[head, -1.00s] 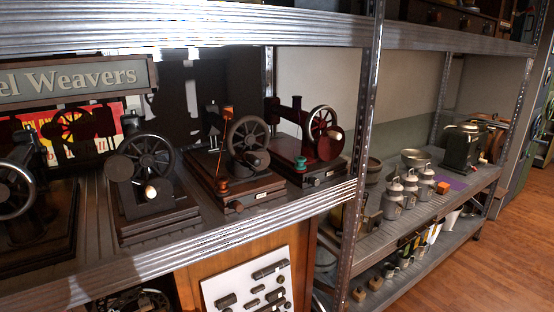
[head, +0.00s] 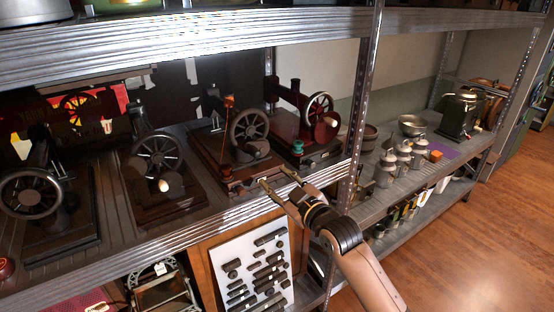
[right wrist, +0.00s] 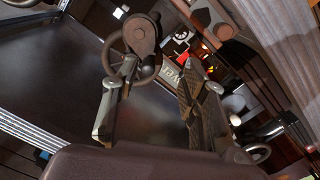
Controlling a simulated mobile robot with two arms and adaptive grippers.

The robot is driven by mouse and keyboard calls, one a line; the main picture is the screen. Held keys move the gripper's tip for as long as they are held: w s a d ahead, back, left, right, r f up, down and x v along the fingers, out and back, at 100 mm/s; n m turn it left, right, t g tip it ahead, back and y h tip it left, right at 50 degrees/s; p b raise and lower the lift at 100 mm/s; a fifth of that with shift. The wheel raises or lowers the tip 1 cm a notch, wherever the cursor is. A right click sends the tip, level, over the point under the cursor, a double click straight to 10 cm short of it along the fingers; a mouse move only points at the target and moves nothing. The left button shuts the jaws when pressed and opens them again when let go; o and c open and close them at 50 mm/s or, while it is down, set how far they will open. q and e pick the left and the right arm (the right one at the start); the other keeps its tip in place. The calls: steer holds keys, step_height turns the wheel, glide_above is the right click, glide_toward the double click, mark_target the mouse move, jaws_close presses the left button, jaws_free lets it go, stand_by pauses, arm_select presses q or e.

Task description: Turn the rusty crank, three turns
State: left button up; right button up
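Several dark hand-crank machines stand on the middle shelf. The one nearest my right gripper (head: 274,176) has a grey spoked wheel (head: 248,124) and a dark crank (head: 257,149) on a dark wooden base. Which crank is the rusty one I cannot tell for certain from the head view. In the right wrist view a brownish crank (right wrist: 143,36) with a round hub sits in front of a spoked wheel, just beyond the fingertips. My right gripper is open and empty, its fingers apart at the shelf's front edge. My left gripper is not in view.
A dark red machine (head: 308,125) stands to the right, and another wheel machine (head: 158,165) to the left. The metal shelf post (head: 361,120) rises right of the gripper. A tool board (head: 258,275) is below. Wooden floor (head: 470,245) is clear at right.

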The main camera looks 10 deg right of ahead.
mark_target(258, 155)
steer(key=w+a+r+b, duration=0.1)
steer(key=w, duration=0.2)
steer(key=w+a+r+b, duration=0.1)
steer(key=w+a+b, duration=0.1)
steer(key=w+a+r+b, duration=0.1)
steer(key=w, duration=0.2)
steer(key=shift+w+a+b, duration=0.15)
steer(key=shift+w+b, duration=0.2)
steer(key=shift+b, duration=0.05)
steer(key=shift+r+p, duration=0.2)
steer(key=shift+p, duration=0.1)
steer(key=c, duration=0.9)
